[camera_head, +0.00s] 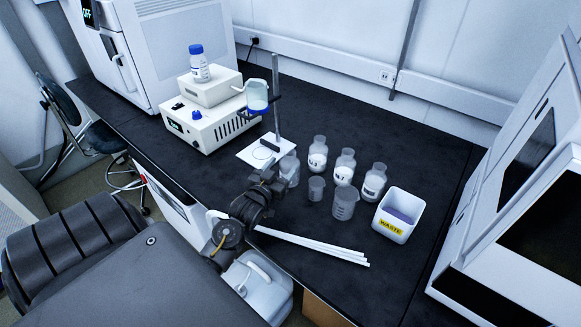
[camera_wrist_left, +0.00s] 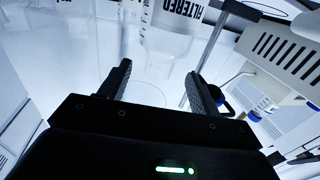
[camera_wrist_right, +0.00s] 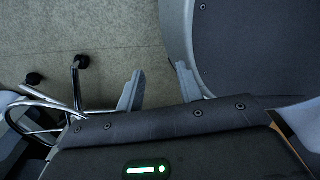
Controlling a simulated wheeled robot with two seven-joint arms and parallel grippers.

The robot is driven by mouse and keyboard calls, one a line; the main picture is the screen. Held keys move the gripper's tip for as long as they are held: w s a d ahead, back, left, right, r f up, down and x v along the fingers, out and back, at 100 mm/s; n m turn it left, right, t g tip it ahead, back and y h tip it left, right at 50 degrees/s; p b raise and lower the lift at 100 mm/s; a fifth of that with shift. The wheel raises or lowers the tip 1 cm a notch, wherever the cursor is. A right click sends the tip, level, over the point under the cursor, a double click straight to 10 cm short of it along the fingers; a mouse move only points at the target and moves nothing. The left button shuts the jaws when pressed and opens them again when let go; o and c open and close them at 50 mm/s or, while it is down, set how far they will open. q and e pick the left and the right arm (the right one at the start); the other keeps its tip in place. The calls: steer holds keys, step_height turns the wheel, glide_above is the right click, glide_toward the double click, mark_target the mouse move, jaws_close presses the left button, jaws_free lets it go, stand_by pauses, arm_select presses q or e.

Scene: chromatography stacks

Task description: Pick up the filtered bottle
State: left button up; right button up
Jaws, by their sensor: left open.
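The filtered bottle (camera_wrist_left: 168,22) shows in the left wrist view, clear, with a white label reading FILTERED, just ahead of and between the finger lines. In the head view, the clear bottle (camera_head: 290,170) beside my gripper appears to be the same one, upright on the black bench and partly hidden by the gripper. My left gripper (camera_head: 270,183) is open at its near side; its fingers also show apart in the left wrist view (camera_wrist_left: 158,72). I cannot tell whether they touch the glass. My right gripper (camera_wrist_right: 160,72) has its fingers apart and empty above the floor.
Several labelled bottles (camera_head: 345,168) and beakers (camera_head: 344,205) stand close to the right. A white waste bin (camera_head: 397,222) stands beyond them. White rods (camera_head: 315,246) lie in front. A metal stand (camera_head: 276,95) with a holder rises behind, beside white equipment (camera_head: 210,125).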

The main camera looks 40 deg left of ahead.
mark_target(287, 160)
arm_select(q)
steer(key=shift+w+a, duration=0.1)
steer(key=shift+w, duration=0.3)
steer(key=shift+w+a+r, duration=0.1)
steer(key=shift+w+r, duration=0.1)
steer(key=shift+w, duration=0.25)
steer(key=p+x, duration=0.1)
steer(key=x, duration=0.3)
steer(key=shift+w+f, duration=0.1)
jaws_close()
